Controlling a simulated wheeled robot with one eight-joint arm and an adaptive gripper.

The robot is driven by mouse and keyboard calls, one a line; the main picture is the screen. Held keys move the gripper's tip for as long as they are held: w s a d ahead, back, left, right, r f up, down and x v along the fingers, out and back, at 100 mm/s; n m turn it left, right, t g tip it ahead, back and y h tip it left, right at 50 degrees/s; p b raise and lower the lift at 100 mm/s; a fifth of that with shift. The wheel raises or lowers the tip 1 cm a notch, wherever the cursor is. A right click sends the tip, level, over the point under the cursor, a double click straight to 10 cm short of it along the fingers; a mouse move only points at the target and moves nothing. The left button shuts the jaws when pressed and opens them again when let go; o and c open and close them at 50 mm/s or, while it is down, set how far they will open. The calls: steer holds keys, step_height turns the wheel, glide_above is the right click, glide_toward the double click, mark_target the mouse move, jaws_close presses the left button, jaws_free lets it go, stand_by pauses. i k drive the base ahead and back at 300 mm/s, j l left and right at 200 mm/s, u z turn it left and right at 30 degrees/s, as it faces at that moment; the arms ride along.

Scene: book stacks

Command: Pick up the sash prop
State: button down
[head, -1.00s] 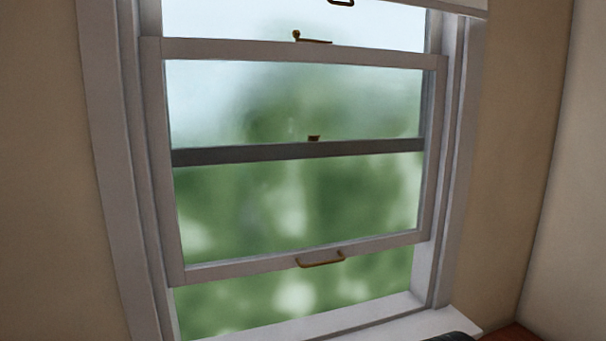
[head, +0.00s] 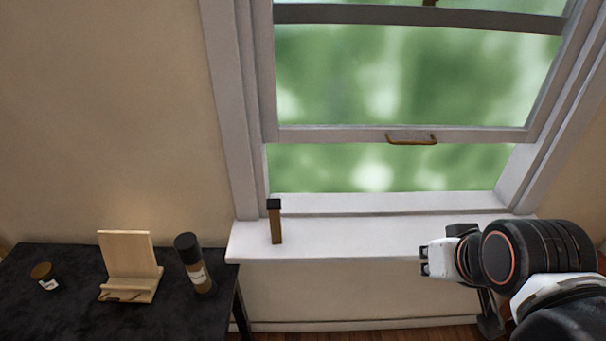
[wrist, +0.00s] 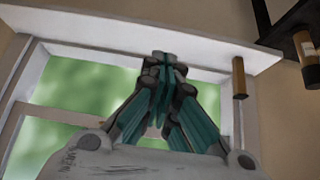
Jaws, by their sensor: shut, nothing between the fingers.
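The sash prop (head: 275,225) is a short brown wooden post with a black cap, standing upright near the left end of the white windowsill (head: 350,240). In the wrist view the sash prop (wrist: 239,78) shows to the right of my fingers, apart from them. My gripper (head: 424,261) is at the right in the head view, in front of the sill and well to the right of the prop. In the wrist view my gripper (wrist: 165,58) has its fingertips together with nothing between them.
The lower window sash (head: 330,134) is raised, with a gap above the sill and a brass handle (head: 411,140). A black table (head: 70,315) at the left holds a wooden stand (head: 127,260), a dark-capped bottle (head: 197,272) and a small jar (head: 43,274). The sill between prop and gripper is clear.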

mark_target(274, 206)
steer(key=k+l+u, duration=0.2)
steer(key=l, duration=0.15)
steer(key=l+u, duration=0.2)
steer(key=l, duration=0.2)
steer(key=k+l+u, duration=0.4)
steer(key=l, duration=0.2)
